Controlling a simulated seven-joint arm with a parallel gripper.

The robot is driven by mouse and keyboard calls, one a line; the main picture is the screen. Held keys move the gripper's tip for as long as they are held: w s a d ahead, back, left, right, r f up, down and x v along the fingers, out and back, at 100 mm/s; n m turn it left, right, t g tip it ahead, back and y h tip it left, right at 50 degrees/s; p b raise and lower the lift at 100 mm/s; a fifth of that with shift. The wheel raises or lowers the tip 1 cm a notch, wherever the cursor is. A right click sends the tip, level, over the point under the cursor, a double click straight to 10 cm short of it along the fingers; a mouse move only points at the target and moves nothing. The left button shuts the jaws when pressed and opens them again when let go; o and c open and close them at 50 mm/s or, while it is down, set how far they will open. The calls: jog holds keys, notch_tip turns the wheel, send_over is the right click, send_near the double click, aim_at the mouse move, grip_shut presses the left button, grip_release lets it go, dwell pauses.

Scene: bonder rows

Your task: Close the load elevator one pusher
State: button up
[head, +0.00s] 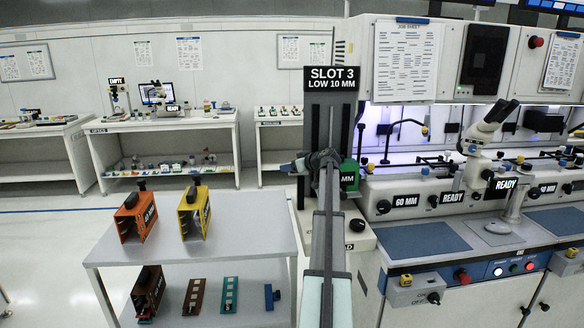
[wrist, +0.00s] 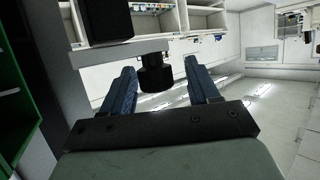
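My gripper (wrist: 160,68) is open, its two blue fingers apart. A black knob (wrist: 155,76) on a grey bar (wrist: 120,56) shows between and just beyond the fingertips; I cannot tell if a finger touches it. It appears to be the pusher's knob. In the head view my gripper (head: 298,165) is in front of the load elevator's column, under the sign "SLOT 3 LOW 10 MM" (head: 331,78). My arm hides most of the pusher there. A green magazine (head: 350,172) stands just right of my gripper; its green side (wrist: 14,100) fills the wrist view's left edge.
A grey cart (head: 240,248) at the left bears an orange magazine (head: 136,215) and a yellow magazine (head: 195,213), with several parts on its lower shelf. The bonder bench with a microscope (head: 487,130) is at the right. Floor left of the cart is free.

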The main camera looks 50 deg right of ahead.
jog(key=shift+o, duration=1.2)
jog(key=v, duration=0.7)
jog(key=shift+s, duration=0.1)
jog(key=v, duration=1.3)
jog(key=shift+s+r, duration=0.15)
jog(key=shift+s, duration=0.15)
jog(key=shift+w+a, duration=0.1)
jog(key=shift+a, duration=0.05)
